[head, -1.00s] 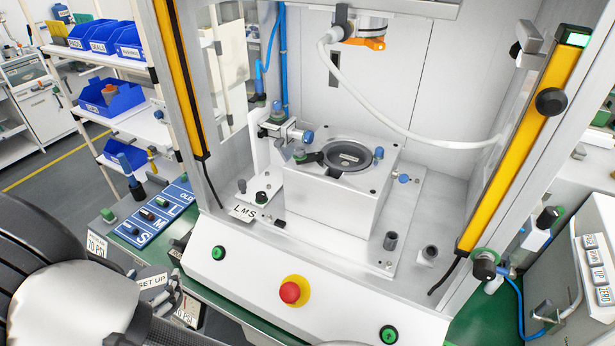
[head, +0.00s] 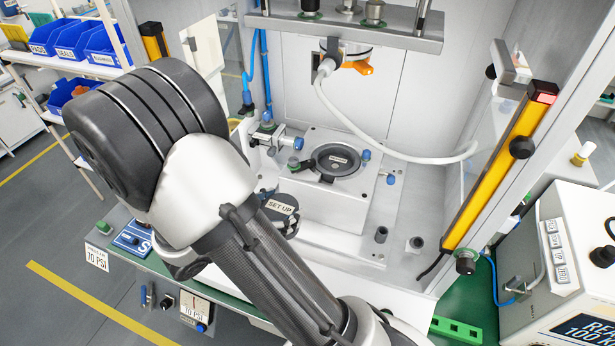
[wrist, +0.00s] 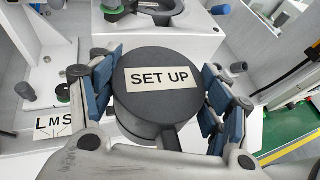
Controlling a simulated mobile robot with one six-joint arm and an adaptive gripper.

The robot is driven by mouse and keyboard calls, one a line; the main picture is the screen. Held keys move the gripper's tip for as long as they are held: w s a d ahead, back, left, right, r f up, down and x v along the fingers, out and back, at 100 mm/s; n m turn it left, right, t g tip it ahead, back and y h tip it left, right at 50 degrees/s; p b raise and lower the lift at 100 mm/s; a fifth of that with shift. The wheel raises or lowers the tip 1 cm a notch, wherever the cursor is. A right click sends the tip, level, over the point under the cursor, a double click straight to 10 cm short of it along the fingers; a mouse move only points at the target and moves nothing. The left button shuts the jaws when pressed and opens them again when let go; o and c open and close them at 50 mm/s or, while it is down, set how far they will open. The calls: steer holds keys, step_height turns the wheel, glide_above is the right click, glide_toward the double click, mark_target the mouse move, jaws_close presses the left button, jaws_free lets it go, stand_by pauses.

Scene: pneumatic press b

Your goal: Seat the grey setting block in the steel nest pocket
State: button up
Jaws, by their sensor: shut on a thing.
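The dark grey round setting block (head: 283,203), labelled SET UP, is held in front of the nest and to its left in the head view. In the wrist view the block (wrist: 165,110) sits between the blue-padded fingers of my gripper (wrist: 160,75), which is shut on it. Its label faces the camera and a short handle points down. The steel nest pocket (head: 337,160) is a dark round recess on top of a pale raised block. The block is apart from the pocket.
A clamp with blue knobs (head: 283,139) stands left of the pocket. Small posts (head: 381,234) rise at right on the base plate. A white hose (head: 400,150) loops above. The yellow light curtain (head: 495,165) borders the right side, its lamp red.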

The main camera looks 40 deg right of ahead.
steer(key=s+d+r+m+g+p, duration=0.2)
steer(key=s+d+r+g+p, duration=0.1)
steer(key=s+d+r+p, duration=0.1)
steer(key=shift+s+d+r+m, duration=0.2)
steer(key=shift+s+r+m, duration=0.15)
steer(key=shift+r, duration=0.3)
steer(key=shift+w+d+f+b, duration=0.2)
steer(key=shift+w+d, duration=0.7)
steer(key=shift+d, duration=0.9)
steer(key=shift+w+d+f+b, duration=0.1)
steer(key=shift+w+d+b, duration=0.15)
steer(key=shift+w+d, duration=1.1)
steer(key=shift+w+d+f+b, duration=0.1)
steer(key=shift+w+d+b, duration=0.3)
steer(key=shift+d, duration=1.8)
steer(key=w+d, duration=0.5)
steer(key=d, duration=0.5)
steer(key=shift+w+d+f+b, duration=0.2)
steer(key=shift+w+d+b, duration=0.15)
steer(key=shift+b, duration=0.1)
steer(key=shift+f+b, duration=1.3)
steer(key=shift+f, duration=0.35)
steer(key=o, duration=1.5)
steer(key=shift+a, duration=0.1)
steer(key=shift+c, duration=0.2)
